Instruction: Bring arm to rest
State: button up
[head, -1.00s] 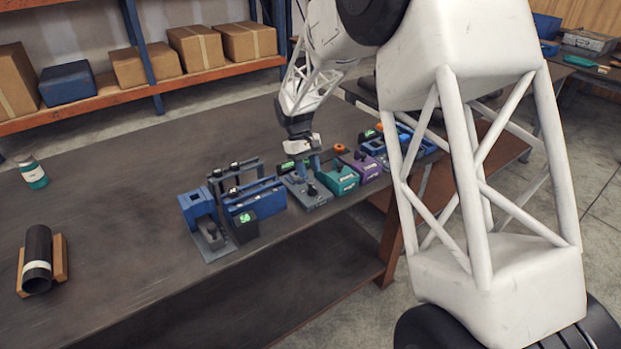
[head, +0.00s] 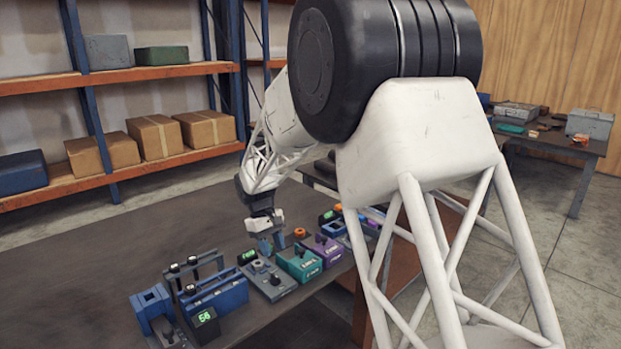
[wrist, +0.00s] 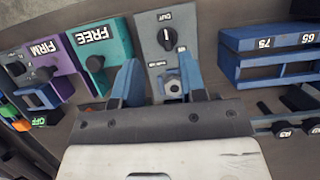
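My gripper (head: 268,243) hangs low over the row of devices on the workbench, at the end of my white arm. In the wrist view my gripper (wrist: 158,82) shows two blue fingers spread apart, with nothing held between them. A grey device (wrist: 166,50) with a black knob and a metal nut-like part lies beyond the fingertips, the metal part showing between them. Whether the fingers touch it cannot be told. In the head view the same grey device (head: 272,284) is just below the gripper.
A teal box (head: 300,262) and a purple box (head: 326,249) stand right of the grey device. A blue rack (head: 222,297) and a blue block fixture (head: 152,306) stand left. The bench (head: 90,252) is bare farther back. Shelves with cardboard boxes (head: 155,135) stand behind.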

jog(key=s+d+r+m+t+y, duration=0.1)
jog(key=s+d+r+m, duration=0.1)
jog(key=s+d+r, duration=0.65)
jog(key=s+d+r+m+t+y, duration=0.1)
jog(key=s+d+r+m+t, duration=0.1)
jog(key=s+d+r, duration=0.7)
jog(key=s+d+f+m+t, duration=0.1)
jog(key=s+d+f+m, duration=0.1)
jog(key=s+d, duration=0.5)
jog(key=s+d+f+m+t, duration=0.1)
jog(key=s+d, duration=0.7)
jog(key=s, duration=1)
jog(key=shift+f+m+t+y, duration=0.35)
jog(key=shift+f+m, duration=0.3)
jog(key=shift+m, duration=0.35)
